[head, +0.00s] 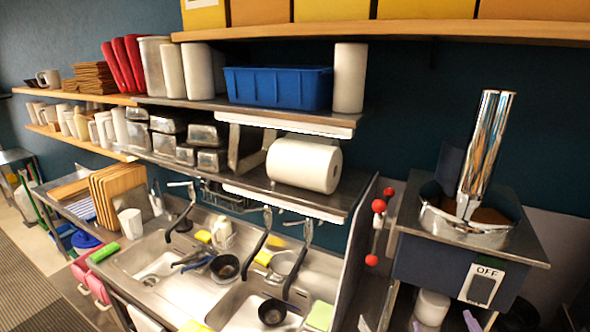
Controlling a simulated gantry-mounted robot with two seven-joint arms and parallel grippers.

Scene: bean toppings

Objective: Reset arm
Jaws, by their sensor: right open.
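I cannot make out either of my grippers in the head view. No finger or jaw stands out against the sinks, the shelves or the machine. No bean toppings can be told apart with certainty. At the right stands a machine with a round metal bowl (440,226) set in its top. The bowl holds something brown (490,216). A tall shiny metal cylinder (487,140) leans up out of the bowl. The machine's front has a white switch plate (480,283) that reads OFF.
Metal sinks (150,265) run along the lower left, with dark pans (225,267), sponges and black taps in and around them. Shelves above hold a blue bin (278,88), a large paper roll (304,165), cups and metal containers. Red balls (379,206) stand beside the machine. Floor shows at far left.

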